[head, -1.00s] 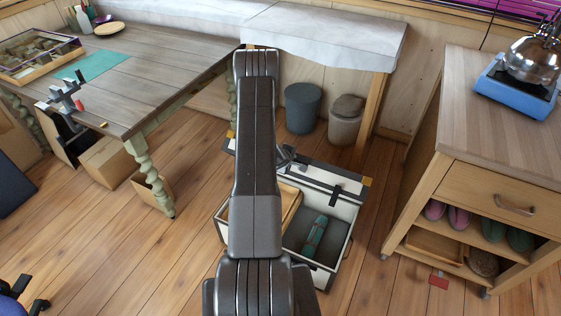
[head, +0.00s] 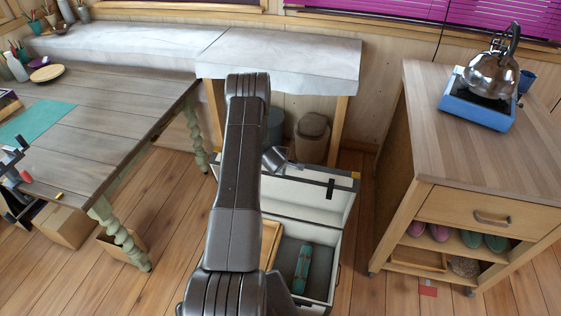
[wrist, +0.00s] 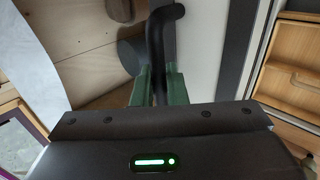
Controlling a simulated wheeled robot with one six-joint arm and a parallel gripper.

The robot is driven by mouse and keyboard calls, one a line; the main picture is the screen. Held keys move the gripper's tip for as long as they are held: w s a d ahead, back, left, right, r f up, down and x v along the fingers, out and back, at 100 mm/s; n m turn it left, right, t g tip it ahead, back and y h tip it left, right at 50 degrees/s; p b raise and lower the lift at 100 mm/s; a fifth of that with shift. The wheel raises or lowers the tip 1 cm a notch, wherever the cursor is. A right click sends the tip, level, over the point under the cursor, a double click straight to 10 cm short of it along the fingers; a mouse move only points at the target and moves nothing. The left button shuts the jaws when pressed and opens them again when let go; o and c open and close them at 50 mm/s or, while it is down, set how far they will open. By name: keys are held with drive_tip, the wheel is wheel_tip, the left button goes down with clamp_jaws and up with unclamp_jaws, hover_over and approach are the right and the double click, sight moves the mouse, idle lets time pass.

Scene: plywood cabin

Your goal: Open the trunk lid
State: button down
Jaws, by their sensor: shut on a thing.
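The trunk (head: 335,275) stands on the floor with its white inside showing. Its lid (head: 310,197) is raised, steeply tilted, with its white inner face toward me. The lid also shows as a pale panel in the wrist view (wrist: 202,50). My gripper (head: 274,159) is at the lid's top edge, partly behind my arm. In the wrist view my gripper's green fingers (wrist: 158,86) are shut on a dark curved handle (wrist: 156,40) beside the lid panel. A teal patterned object (head: 302,268) and a wooden tray (head: 269,243) lie in the trunk. My arm hides the trunk's left part.
Bins (head: 311,138) stand behind the lid, under a white-covered bench (head: 290,65). A wooden cabinet (head: 480,180) with a kettle (head: 493,75) is at right. A grey table (head: 85,120) is at left. Floor is clear between table and trunk.

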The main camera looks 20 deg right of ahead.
drive_tip(key=c, duration=1.5)
unclamp_jaws()
drive_tip(key=shift+c, duration=0.2)
drive_tip(key=shift+a, duration=0.1)
drive_tip(key=b+v, duration=0.2)
drive_tip(key=v, duration=1.2)
drive_tip(key=shift+b, duration=0.4)
drive_tip(key=shift+w+f, duration=0.1)
drive_tip(key=p+x, duration=0.2)
drive_tip(key=x, duration=1)
drive_tip(key=shift+w+d+f+p, duration=0.15)
drive_tip(key=shift+w+d+p, duration=0.05)
drive_tip(key=shift+d+p, duration=0.1)
drive_tip(key=shift+w+d+f, duration=0.15)
drive_tip(key=shift+w+f, duration=0.15)
drive_tip(key=shift+f, duration=0.1)
